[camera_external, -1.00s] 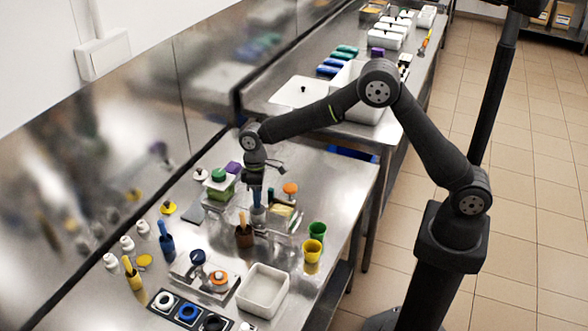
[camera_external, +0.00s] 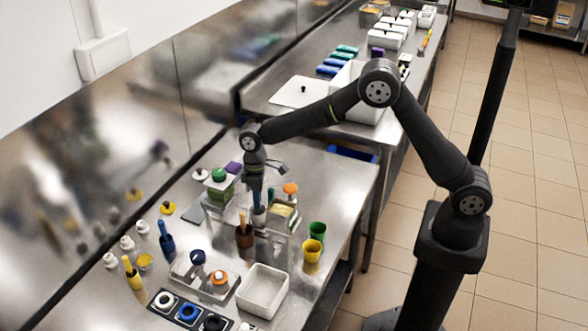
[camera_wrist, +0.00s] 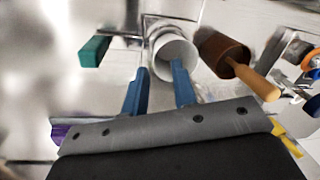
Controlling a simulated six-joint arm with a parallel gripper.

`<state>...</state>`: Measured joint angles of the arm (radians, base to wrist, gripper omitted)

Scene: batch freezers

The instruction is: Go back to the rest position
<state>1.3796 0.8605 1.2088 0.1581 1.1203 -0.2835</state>
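My gripper (camera_wrist: 158,80) shows two blue fingers standing apart in the wrist view, with nothing held between them. The fingers point toward a white cup (camera_wrist: 160,40). The right finger overlaps the cup's mouth in the picture; I cannot tell whether its tip is inside. In the external view my gripper (camera_external: 257,195) hangs low over the front bench, just above the white cup (camera_external: 259,216). My arm is stretched out to the left from its base, with the elbow raised.
A brown cup with a wooden handle (camera_external: 244,236) stands close beside the gripper. Open space lies above the bench.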

